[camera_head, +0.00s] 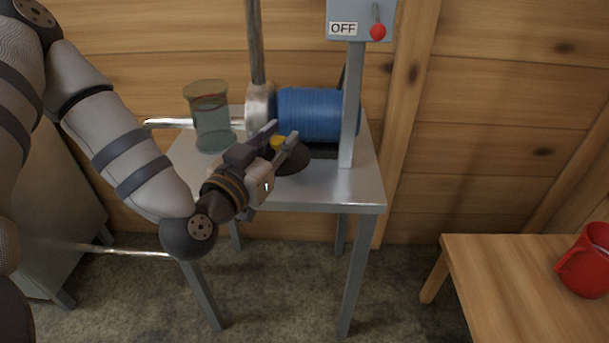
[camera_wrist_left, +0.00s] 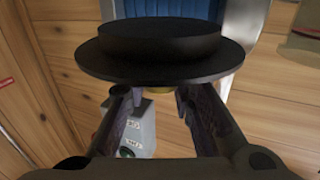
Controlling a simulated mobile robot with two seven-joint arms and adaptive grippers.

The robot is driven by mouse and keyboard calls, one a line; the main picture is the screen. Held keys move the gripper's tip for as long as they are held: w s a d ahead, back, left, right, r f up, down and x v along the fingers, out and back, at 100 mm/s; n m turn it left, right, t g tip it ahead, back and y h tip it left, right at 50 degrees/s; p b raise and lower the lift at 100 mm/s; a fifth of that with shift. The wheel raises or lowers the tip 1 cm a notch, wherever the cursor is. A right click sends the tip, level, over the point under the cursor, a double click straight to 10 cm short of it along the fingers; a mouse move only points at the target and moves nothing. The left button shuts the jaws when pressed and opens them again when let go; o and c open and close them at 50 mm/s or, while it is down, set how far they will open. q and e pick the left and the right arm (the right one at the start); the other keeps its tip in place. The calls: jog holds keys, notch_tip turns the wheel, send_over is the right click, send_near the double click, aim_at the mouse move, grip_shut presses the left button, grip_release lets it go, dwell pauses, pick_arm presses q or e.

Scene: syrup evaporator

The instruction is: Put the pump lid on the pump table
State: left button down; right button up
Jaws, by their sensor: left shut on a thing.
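The pump lid (camera_wrist_left: 160,58) is a round black disc with a raised step and a yellow knob (camera_head: 279,143). My left gripper (camera_head: 280,142) is shut on the lid by its knob, over the front part of the grey metal pump table (camera_head: 330,193). In the head view the lid's dark disc (camera_head: 290,160) shows just past the fingers, in front of the blue pump motor (camera_head: 318,114). I cannot tell whether the lid touches the tabletop. My right gripper is in neither view.
A glass cylinder (camera_head: 212,120) stands at the table's left side with a metal pipe beside it. A post carries a switch box (camera_head: 361,18) marked OFF. A wooden bench (camera_head: 500,270) with a red mug (camera_head: 585,262) is at right. The tabletop's front right is bare.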

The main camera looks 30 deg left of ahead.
pick_arm(q)
jog(key=w+f+b, duration=0.2)
jog(key=w+f, duration=0.3)
jog(key=shift+w+f, duration=0.2)
jog(key=f, duration=0.1)
jog(key=f+b, duration=0.1)
jog(key=f, duration=0.1)
jog(key=shift+w+f, duration=0.3)
jog(key=shift+f, duration=0.1)
jog(key=shift+r, duration=0.25)
jog(key=shift+f, duration=0.15)
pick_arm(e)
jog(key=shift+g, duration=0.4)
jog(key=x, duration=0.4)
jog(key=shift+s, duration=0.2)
pick_arm(q)
jog(key=c, duration=1.8)
grip_release()
jog(key=shift+f, duration=0.1)
jog(key=o, duration=0.4)
jog(key=shift+o, duration=0.2)
